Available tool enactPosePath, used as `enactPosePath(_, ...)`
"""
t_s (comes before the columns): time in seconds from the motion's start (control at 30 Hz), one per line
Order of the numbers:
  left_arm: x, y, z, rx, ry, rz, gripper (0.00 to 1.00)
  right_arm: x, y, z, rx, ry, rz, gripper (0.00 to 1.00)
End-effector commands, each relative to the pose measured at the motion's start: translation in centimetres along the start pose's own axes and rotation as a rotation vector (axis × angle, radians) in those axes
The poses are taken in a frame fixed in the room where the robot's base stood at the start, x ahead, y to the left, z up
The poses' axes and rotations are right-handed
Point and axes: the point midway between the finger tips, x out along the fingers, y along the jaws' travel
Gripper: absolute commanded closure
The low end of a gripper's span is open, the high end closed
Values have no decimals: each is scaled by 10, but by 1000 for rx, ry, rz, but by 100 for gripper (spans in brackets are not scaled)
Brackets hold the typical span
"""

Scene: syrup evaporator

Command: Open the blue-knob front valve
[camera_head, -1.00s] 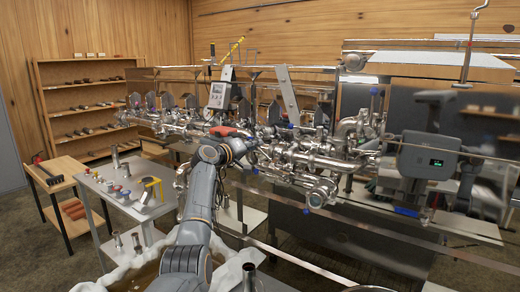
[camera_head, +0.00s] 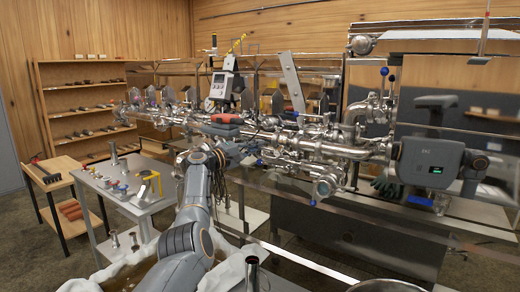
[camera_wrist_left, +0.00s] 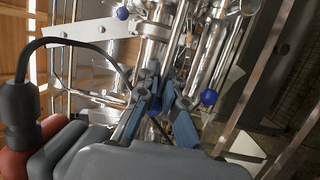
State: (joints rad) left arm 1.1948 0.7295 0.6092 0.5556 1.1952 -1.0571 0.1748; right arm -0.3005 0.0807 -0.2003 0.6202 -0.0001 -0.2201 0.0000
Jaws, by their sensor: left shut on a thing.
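The steel pipework (camera_head: 330,145) of the evaporator runs across the middle of the head view, with several blue-knobbed valves. One blue knob (camera_head: 259,162) sits at the front, just right of my left gripper (camera_head: 243,154). In the left wrist view my left gripper (camera_wrist_left: 158,95) has its two fingers close together around a dark blue knob (camera_wrist_left: 153,106), mostly hidden between them. Another blue knob (camera_wrist_left: 208,97) stands free to the right of the fingers. A further blue knob (camera_head: 313,202) hangs lower on the front pipework. My right gripper is not in view.
A grey side table (camera_head: 130,188) with small fittings stands at the left. Upright blue-knobbed levers (camera_head: 384,71) stand at the right. Pipework crowds the space around the gripper.

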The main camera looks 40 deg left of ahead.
Motion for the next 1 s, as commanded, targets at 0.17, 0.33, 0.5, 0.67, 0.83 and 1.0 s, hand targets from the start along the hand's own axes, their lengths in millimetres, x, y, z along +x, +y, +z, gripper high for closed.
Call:
enactPosePath(0.17, -3, -4, -3, -30, -1, 8, 100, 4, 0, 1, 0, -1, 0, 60)
enactPosePath(0.33, -4, -4, -3, -38, -3, 10, 100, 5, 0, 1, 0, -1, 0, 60)
enactPosePath(0.5, -4, -4, -2, -38, -4, 9, 100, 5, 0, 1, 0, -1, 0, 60)
enactPosePath(0.67, -3, -5, -2, -38, -4, 8, 81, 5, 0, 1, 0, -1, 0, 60)
enactPosePath(0.83, -3, -4, -2, -37, -3, 9, 68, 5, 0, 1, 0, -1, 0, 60)
enactPosePath(1.0, -4, -4, -3, -36, -3, 10, 68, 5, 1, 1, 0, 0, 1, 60)
